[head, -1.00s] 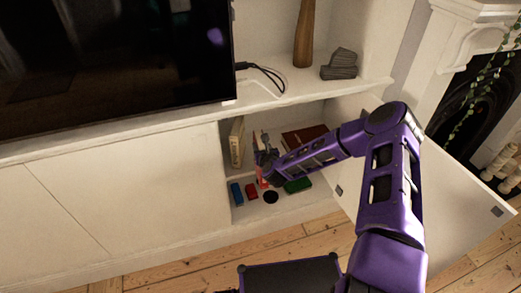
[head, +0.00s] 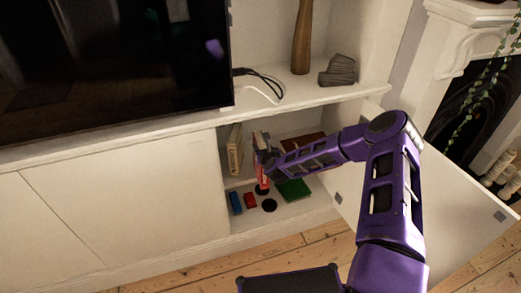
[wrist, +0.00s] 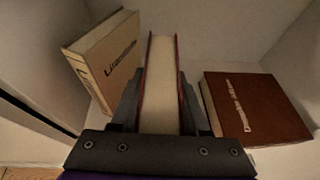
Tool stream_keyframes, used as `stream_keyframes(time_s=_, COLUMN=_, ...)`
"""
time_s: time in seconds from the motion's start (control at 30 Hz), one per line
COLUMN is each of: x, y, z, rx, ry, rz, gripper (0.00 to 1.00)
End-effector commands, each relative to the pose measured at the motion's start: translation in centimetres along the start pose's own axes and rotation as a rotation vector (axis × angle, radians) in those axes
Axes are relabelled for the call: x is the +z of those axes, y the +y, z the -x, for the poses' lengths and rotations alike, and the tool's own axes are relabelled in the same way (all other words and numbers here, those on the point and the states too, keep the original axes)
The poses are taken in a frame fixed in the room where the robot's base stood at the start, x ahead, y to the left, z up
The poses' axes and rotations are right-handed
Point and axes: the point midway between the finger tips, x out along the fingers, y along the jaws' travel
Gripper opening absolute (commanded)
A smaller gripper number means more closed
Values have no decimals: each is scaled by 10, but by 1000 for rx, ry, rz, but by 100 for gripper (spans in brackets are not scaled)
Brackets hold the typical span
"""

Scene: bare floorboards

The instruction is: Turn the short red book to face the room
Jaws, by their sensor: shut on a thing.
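The short red book (wrist: 162,85) stands upright between my gripper's two fingers (wrist: 161,105) in the wrist view. Its red covers show at both sides and its cream page edges face the wrist camera; its spine is hidden. My gripper is shut on it. In the head view my gripper (head: 266,160) is inside the open cabinet, and a red strip of the book (head: 263,178) shows beside it. I cannot tell whether the book touches the shelf.
A cream book (wrist: 105,60) stands to the left and a brown-red book (wrist: 255,105) is to the right. Small blue (head: 236,203), red (head: 250,201) and green (head: 294,189) items and black discs (head: 269,205) lie at the front. The open door (head: 440,190) is at right.

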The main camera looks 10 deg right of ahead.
Motion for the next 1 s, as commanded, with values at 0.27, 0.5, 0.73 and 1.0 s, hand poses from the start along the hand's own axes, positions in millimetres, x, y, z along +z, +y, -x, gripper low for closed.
stream_keyframes(time_s=0.27, x=6, y=-4, z=-9, rx=7, ry=-5, rz=2, gripper=0)
stream_keyframes(time_s=0.5, x=9, y=-7, z=-17, rx=14, ry=-4, rz=5, gripper=0)
stream_keyframes(time_s=0.73, x=12, y=-11, z=-24, rx=20, ry=-4, rz=9, gripper=0)
stream_keyframes(time_s=1.0, x=16, y=-15, z=-33, rx=27, ry=-4, rz=11, gripper=0)
